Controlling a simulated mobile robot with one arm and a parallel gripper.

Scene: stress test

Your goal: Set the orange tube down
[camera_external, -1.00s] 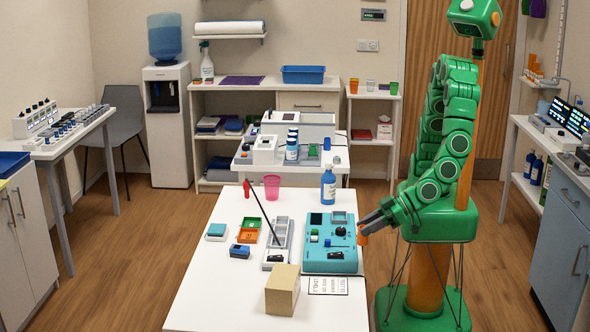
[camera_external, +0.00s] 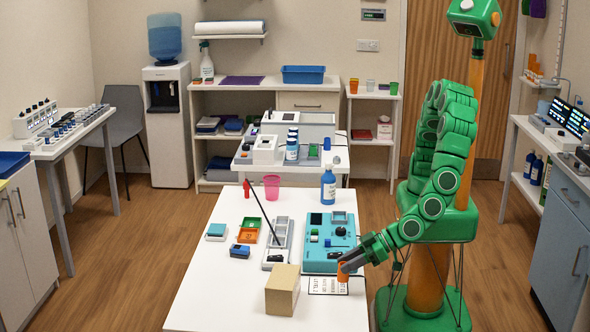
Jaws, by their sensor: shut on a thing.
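The orange tube (camera_external: 343,272) is upright at the right edge of the white table (camera_external: 210,290), over or near the printed label sheet (camera_external: 322,286). My gripper (camera_external: 345,262) is shut on its upper part, reaching in from the right. The tube's lower end is very close to the table; I cannot tell whether it touches. The fingers hide part of its top.
A teal device (camera_external: 320,258) with knobs stands just behind the tube. A cardboard-coloured block (camera_external: 283,290) is to its left. A blue bottle (camera_external: 328,187) and a pink cup (camera_external: 272,187) stand farther back. The table's left front is clear.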

